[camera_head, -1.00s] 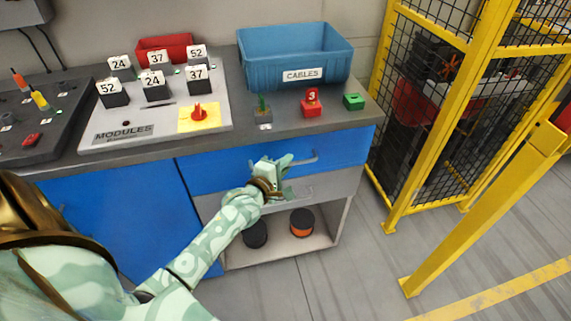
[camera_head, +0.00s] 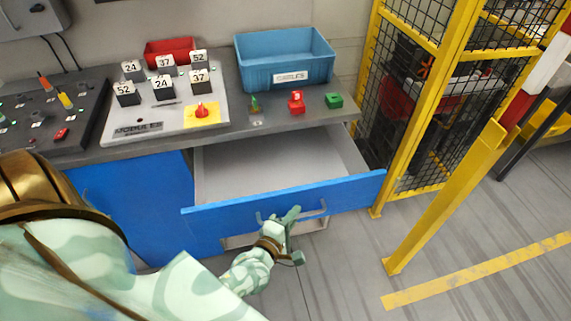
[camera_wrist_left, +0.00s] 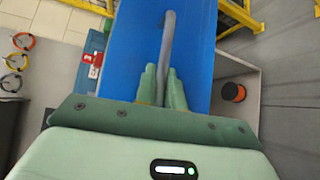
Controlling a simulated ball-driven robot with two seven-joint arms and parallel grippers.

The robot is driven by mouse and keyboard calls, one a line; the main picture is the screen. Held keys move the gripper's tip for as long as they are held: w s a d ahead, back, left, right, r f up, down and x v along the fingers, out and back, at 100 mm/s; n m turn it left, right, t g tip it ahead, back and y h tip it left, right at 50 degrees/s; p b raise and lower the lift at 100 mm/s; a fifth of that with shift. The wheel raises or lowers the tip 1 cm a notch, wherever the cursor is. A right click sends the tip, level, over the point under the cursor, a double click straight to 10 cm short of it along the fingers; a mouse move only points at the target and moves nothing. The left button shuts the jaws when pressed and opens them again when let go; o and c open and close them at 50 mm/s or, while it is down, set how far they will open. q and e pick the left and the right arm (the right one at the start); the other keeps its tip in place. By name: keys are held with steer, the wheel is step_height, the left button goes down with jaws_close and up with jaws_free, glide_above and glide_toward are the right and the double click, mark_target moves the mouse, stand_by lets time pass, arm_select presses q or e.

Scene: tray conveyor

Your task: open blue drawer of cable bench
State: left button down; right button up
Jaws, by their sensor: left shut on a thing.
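The blue drawer (camera_head: 345,192) of the cable bench (camera_head: 340,108) is pulled well out, and its grey inside looks empty in the head view. Its grey bar handle (camera_head: 318,211) is on the blue front. My left gripper (camera_head: 291,217) is at the handle. In the left wrist view my left gripper (camera_wrist_left: 163,84) has its green fingers shut around the handle (camera_wrist_left: 168,42), with the blue drawer front (camera_wrist_left: 197,45) behind. My right gripper is not in view.
A blue cables bin (camera_head: 290,76), a red block (camera_head: 296,106) and a green block (camera_head: 333,100) stand on the bench top. A yellow mesh fence (camera_head: 432,100) and a slanted yellow post (camera_head: 440,205) are to the right. Grey floor lies open in front.

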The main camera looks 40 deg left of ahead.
arm_select(q)
steer(key=s+d+p, duration=0.1)
steer(key=s+d, duration=0.5)
steer(key=d, duration=0.1)
steer(key=shift+d, duration=0.15)
steer(key=shift+s, duration=0.1)
steer(key=c, duration=1.8)
jaws_free()
steer(key=shift+o, duration=0.2)
steer(key=s+d+r+p, duration=0.1)
steer(key=s+r, duration=0.1)
steer(key=s, duration=1.4)
steer(key=shift+r+p, duration=0.15)
steer(key=shift+p, duration=0.2)
